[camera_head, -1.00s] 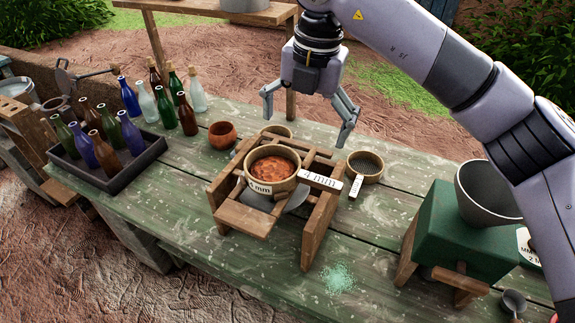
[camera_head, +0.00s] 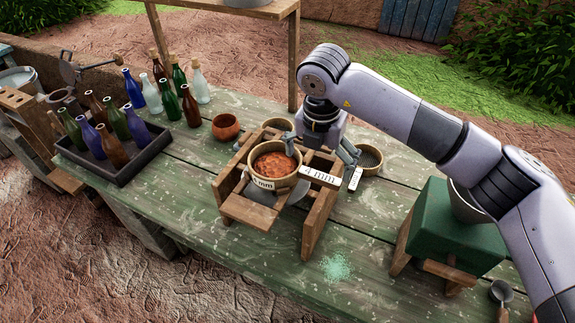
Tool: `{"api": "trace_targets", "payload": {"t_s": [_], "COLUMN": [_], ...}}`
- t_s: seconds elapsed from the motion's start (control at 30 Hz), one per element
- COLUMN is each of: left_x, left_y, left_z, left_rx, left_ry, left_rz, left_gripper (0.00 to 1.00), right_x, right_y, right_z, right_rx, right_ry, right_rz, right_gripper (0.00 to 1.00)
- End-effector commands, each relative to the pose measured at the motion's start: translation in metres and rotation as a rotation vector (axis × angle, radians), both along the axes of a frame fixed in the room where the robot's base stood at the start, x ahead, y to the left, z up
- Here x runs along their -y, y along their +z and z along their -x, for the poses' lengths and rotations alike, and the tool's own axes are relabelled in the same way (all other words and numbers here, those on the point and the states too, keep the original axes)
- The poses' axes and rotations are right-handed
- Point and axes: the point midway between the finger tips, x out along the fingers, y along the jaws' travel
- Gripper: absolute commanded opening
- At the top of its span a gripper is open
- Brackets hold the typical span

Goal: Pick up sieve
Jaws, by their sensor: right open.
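A round sieve (camera_head: 274,184) with a pale rim holds reddish-brown crumbly material. It sits in a wooden frame (camera_head: 314,225), and a "4 mm" tag (camera_head: 320,177) sticks out to its right. A second round sieve (camera_head: 371,158) with a dark mesh lies on the table right of the frame, with its own tag (camera_head: 355,179). Another round rim (camera_head: 279,125) shows behind the frame, partly hidden. My right gripper (camera_head: 320,152) is open and low over the frame's back, its left finger close to the filled sieve's back right rim. Contact cannot be told. My left gripper is out of view.
A dark tray (camera_head: 118,171) of several coloured bottles stands left, with more bottles behind it. A clay bowl (camera_head: 226,127) stands behind the frame. A green box mill (camera_head: 452,227) with a funnel is at right. Pale green grains (camera_head: 336,267) lie in front.

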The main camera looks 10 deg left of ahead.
Motion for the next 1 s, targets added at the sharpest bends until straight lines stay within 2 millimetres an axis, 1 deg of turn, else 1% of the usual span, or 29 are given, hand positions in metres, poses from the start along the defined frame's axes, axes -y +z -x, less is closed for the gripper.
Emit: {"api": "trace_targets", "payload": {"t_s": [0.03,0.13,0.2,0.3,0.4,0.6,1.0], "left_x": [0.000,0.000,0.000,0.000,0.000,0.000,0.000], "left_y": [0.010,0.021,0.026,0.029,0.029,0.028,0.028], "left_z": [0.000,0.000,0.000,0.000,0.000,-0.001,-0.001], "left_rx": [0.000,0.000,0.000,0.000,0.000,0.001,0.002], "left_ry": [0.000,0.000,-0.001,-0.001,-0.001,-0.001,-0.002], "left_rz": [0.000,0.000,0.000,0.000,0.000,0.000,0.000], "left_gripper": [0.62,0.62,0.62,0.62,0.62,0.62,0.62], "right_x": [0.001,0.001,0.001,0.001,0.001,0.001,0.001], "right_y": [-0.003,-0.017,-0.028,-0.040,-0.045,-0.046,-0.045], "right_z": [0.002,0.003,0.002,0.000,-0.001,-0.001,-0.001], "right_rx": [-0.007,-0.007,-0.007,-0.005,-0.003,-0.002,-0.002], "right_ry": [0.000,-0.001,-0.001,0.000,0.001,0.001,0.001], "right_rz": [0.002,0.003,0.002,0.002,0.001,0.000,0.000], "right_gripper": [1.00,1.00,1.00,1.00,1.00,0.99,0.73]}}
